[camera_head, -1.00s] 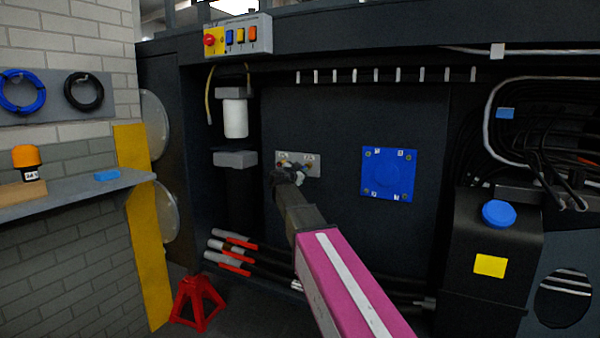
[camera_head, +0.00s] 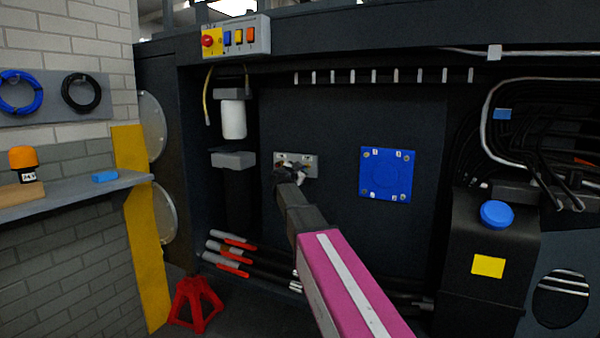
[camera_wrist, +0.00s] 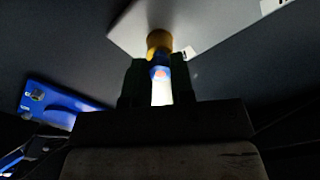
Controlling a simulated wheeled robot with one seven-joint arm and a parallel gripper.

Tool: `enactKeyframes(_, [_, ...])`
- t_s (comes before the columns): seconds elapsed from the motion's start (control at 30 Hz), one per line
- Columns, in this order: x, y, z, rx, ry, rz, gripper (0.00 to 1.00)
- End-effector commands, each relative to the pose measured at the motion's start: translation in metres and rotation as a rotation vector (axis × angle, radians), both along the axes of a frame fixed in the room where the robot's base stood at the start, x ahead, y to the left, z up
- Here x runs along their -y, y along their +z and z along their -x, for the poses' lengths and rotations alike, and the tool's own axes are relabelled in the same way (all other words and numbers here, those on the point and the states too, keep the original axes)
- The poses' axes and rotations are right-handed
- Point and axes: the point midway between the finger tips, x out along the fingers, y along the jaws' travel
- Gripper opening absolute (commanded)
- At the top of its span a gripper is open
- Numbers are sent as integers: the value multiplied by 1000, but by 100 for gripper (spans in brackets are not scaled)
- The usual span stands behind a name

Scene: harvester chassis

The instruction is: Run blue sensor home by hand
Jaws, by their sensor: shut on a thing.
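A small light grey plate (camera_head: 311,161) with brass ports is fixed to the dark chassis panel. My gripper (camera_head: 289,174) is at the plate's lower left in the head view. In the wrist view my gripper (camera_wrist: 159,78) is shut on the blue sensor (camera_wrist: 160,92), which has a bright white body and a blue part at its top. The sensor points at a brass port (camera_wrist: 158,39) on the grey plate (camera_wrist: 200,22). The blue part appears to meet the port; how deep it sits cannot be told. In the head view my gripper hides the sensor.
A blue square cover (camera_head: 387,174) is bolted right of the plate. A white filter (camera_head: 233,119) hangs to the left. A red stand (camera_head: 195,302) is on the floor. A control box (camera_head: 236,38) is above.

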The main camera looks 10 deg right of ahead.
Motion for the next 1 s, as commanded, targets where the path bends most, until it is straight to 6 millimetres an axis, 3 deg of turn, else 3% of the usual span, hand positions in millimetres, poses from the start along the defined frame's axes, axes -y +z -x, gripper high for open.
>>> enactKeyframes(1.0, [1,-1,-1,-1,0,-1,0])
